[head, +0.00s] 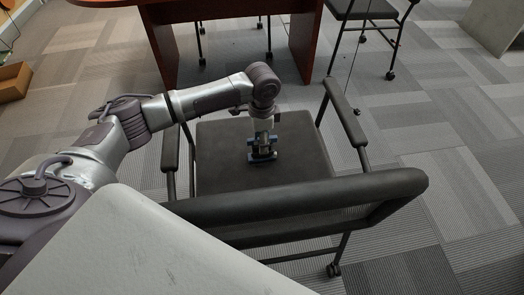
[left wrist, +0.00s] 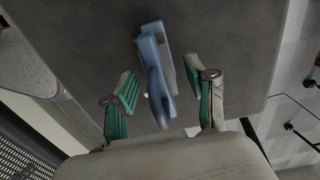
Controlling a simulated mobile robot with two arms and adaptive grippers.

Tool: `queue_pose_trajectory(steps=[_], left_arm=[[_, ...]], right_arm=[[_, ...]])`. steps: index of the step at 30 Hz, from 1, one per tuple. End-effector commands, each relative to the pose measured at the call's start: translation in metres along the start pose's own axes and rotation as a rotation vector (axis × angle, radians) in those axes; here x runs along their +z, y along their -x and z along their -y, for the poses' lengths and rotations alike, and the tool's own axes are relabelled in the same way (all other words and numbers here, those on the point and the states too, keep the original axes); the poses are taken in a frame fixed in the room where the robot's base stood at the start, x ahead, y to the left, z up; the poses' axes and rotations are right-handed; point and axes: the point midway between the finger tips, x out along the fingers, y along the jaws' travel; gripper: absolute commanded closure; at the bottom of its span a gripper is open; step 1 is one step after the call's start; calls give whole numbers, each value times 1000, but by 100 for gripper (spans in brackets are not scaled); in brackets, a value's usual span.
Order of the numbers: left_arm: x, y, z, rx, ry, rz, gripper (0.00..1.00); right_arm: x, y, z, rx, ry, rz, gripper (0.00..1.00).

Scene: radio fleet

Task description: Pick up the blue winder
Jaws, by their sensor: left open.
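The blue winder (left wrist: 156,78) lies on the dark seat of a chair (head: 215,165). In the left wrist view it shows as a pale blue, elongated piece with a raised part. My left gripper (left wrist: 161,90) is open, with one green-padded finger on each side of the winder and a visible gap to each. In the head view my left gripper (head: 262,148) points down over the middle of the seat, with a bit of blue at its tips. The gripper's body hides part of the winder there. My right gripper is in neither view.
The chair's backrest (head: 300,208) is on the near side, and its armrests (head: 345,112) flank the seat. A reddish-brown table (head: 160,40) stands behind it. Another chair (head: 372,12) is at the back right. Patterned carpet (head: 440,130) is open at the right.

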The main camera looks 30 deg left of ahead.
Motion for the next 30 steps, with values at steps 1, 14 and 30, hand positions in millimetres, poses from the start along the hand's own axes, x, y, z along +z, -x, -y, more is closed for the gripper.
queue_pose_trajectory(steps=[1, 14, 30], left_arm=[[0, -6, 0, 0, -1, 0, 44], [0, -8, 0, 0, -1, 0, 67], [0, -6, 0, -1, -1, -2, 100]], right_arm=[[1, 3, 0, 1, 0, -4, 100], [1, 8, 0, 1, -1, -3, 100], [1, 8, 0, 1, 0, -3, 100]])
